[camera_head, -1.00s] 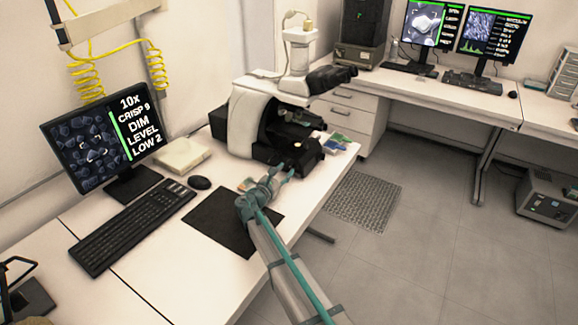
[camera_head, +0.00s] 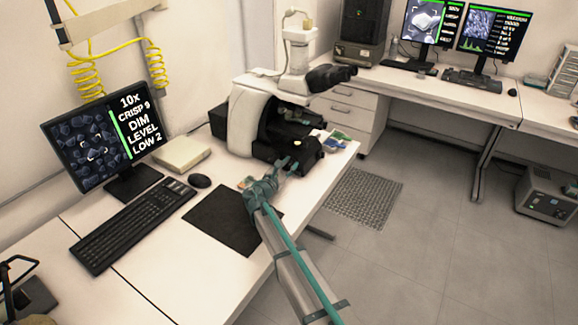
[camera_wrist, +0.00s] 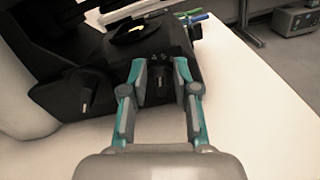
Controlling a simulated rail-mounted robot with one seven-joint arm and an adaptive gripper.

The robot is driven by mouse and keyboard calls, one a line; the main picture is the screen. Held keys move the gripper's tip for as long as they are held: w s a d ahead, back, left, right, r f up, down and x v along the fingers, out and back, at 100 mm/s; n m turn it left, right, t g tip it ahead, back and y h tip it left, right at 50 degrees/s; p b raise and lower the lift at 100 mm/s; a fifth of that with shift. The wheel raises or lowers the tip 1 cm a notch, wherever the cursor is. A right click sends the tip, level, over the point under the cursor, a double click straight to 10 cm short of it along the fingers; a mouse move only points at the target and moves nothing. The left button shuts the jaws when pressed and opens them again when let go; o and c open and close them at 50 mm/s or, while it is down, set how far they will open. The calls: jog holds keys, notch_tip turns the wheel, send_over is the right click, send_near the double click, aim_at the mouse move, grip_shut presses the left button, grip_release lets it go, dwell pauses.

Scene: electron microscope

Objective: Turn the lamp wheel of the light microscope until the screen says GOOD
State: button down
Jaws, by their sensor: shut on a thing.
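The light microscope (camera_head: 243,118) stands on the white table, white above with a black base. Its screen (camera_head: 88,140) reads 10x, CRISP 9, DIM, LEVEL, LOW 2, with a green bar beside a picture of dark crystals. My gripper (camera_head: 285,163) is at the front of the base. In the wrist view my gripper (camera_wrist: 158,72) has one finger on each side of a small dark wheel (camera_wrist: 157,90) with a pale mark, and is shut on it. Another dark knob (camera_wrist: 86,95) with a pale mark sits to the left. The exact finger contact is hard to see.
A black mat (camera_head: 228,222) lies under my arm. A keyboard (camera_head: 130,225), a mouse (camera_head: 200,181) and a pale box (camera_head: 182,154) lie left of it. Colored items (camera_head: 337,140) lie right of the microscope. The table's right edge is close to my arm.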

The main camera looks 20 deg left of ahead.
jog(key=shift+d+f+m+b, duration=0.1)
jog(key=shift+f+m+b, duration=0.3)
jog(key=shift+m+b, duration=1.2)
jog(key=m+b, duration=0.1)
jog(key=b, duration=0.4)
jog(key=shift+d, duration=0.1)
jog(key=shift+r+m+b, duration=0.25)
jog(key=shift+m+b, duration=0.1)
jog(key=shift+m, duration=0.05)
jog(key=c, duration=1.2)
grip_release()
jog(key=shift+s, duration=0.1)
jog(key=s, duration=0.4)
jog(key=s+a, duration=0.1)
jog(key=s, duration=0.2)
jog(key=s+a, duration=0.1)
jog(key=s, duration=0.3)
jog(key=shift+s+a, duration=0.1)
jog(key=shift+s, duration=0.25)
